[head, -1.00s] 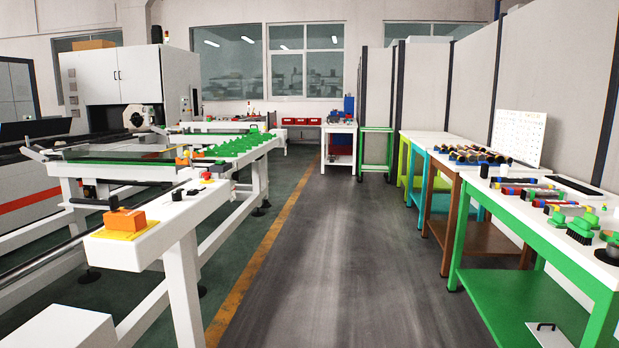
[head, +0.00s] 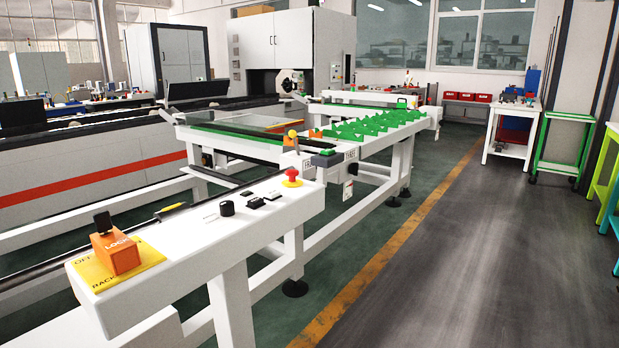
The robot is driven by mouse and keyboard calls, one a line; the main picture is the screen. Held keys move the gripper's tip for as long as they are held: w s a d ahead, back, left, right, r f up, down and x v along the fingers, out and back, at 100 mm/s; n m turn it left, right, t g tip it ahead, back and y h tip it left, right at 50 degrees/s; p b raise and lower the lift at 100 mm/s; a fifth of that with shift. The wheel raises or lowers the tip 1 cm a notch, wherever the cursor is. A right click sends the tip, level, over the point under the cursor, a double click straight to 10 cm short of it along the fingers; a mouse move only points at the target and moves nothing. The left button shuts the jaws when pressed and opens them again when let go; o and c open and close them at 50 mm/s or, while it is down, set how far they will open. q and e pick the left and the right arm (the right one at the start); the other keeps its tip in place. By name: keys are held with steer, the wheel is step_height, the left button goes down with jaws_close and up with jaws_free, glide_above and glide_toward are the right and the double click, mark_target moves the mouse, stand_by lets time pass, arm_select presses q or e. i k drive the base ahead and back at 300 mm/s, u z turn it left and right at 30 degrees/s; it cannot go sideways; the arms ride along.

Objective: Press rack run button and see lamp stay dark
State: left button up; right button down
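A white loading rack beam (head: 180,240) runs from the lower left toward the middle. On its near end, an orange block (head: 118,252) marked LOCK, with a black piece on top, sits on a yellow plate (head: 145,256) reading OFF and RACK. Further along are a black knob (head: 227,208), small black parts (head: 256,202) and a red mushroom button (head: 291,176) on a yellow base. Beyond is a dark box with a green top (head: 327,155), beside small labels. I cannot tell which part is the run button or the lamp. Neither gripper is in view.
A rack section with green toothed supports (head: 375,127) extends behind. A large white machine (head: 280,45) stands at the back. A grey aisle with a yellow floor line (head: 400,235) is free on the right. A white table (head: 513,125) and green cart (head: 560,145) stand far right.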

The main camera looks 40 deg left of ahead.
mark_target(272, 195)
steer(key=u, duration=0.75)
steer(key=i, duration=1.25)
steer(key=u, duration=1.55)
steer(key=i, duration=0.2)
steer(key=u, duration=0.1)
